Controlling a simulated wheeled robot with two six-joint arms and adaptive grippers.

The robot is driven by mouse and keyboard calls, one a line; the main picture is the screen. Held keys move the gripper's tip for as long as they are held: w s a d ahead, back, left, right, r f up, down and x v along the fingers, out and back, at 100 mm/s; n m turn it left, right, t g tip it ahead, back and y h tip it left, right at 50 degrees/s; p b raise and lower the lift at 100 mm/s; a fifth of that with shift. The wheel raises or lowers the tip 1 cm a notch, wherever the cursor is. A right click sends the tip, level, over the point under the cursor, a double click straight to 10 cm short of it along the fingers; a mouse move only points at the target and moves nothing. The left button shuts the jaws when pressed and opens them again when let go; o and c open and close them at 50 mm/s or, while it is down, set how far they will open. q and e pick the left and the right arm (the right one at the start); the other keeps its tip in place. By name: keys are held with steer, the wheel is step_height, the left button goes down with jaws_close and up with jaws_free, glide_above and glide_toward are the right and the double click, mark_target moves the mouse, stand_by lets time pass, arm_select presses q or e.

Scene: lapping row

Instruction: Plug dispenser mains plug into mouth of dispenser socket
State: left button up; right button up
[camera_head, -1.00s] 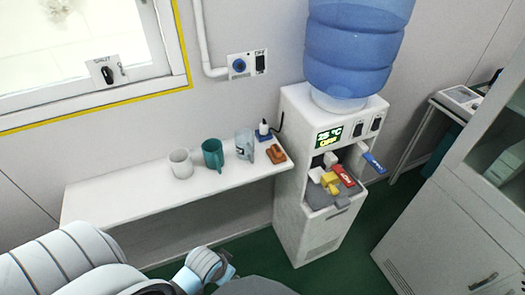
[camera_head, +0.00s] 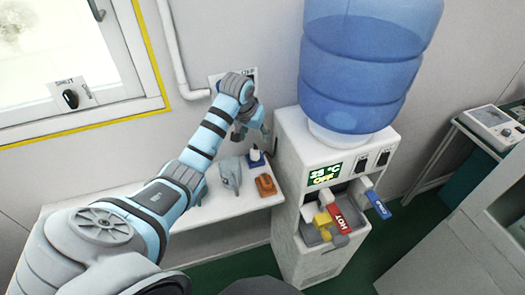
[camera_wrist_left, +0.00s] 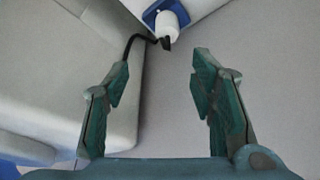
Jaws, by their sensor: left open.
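The white mains plug (camera_head: 255,155) stands in a blue holder on the shelf beside the dispenser. It also shows at the top of the left wrist view (camera_wrist_left: 170,20), with its black cord running off left. My left gripper (camera_head: 252,132) is just above the plug in the head view. In the left wrist view the gripper (camera_wrist_left: 162,72) is open, with nothing between its fingers, and the plug lies beyond the fingertips. The wall socket plate (camera_head: 213,79) is mostly hidden behind my left wrist; its mouth does not show. My right gripper is not in view.
The water dispenser (camera_head: 287,190) with its blue bottle (camera_head: 365,60) stands right of the shelf (camera_head: 235,208). A grey-blue mug (camera_head: 230,174) and an orange-brown object (camera_head: 265,185) sit near the plug. A wall pipe (camera_head: 180,50) runs left of the socket.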

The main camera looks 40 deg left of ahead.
mark_target(254, 151)
arm_select(q)
steer(key=f, duration=0.1)
steer(key=s+f, duration=0.1)
steer(key=f, duration=0.1)
steer(key=a+f+b, duration=0.1)
steer(key=f, duration=0.1)
steer(key=shift+s+a, duration=0.1)
steer(key=shift+s, duration=0.1)
steer(key=x, duration=0.3)
steer(key=w+b+x, duration=0.1)
steer(key=x, duration=0.1)
steer(key=shift+d+r, duration=0.15)
steer(key=shift+d, duration=0.05)
steer(key=shift+w, duration=0.1)
steer(key=shift+r, duration=0.15)
steer(key=shift+s+r, duration=0.15)
steer(key=shift+s, duration=0.25)
steer(key=c, duration=1)
steer(key=shift+w, duration=0.1)
jaws_close()
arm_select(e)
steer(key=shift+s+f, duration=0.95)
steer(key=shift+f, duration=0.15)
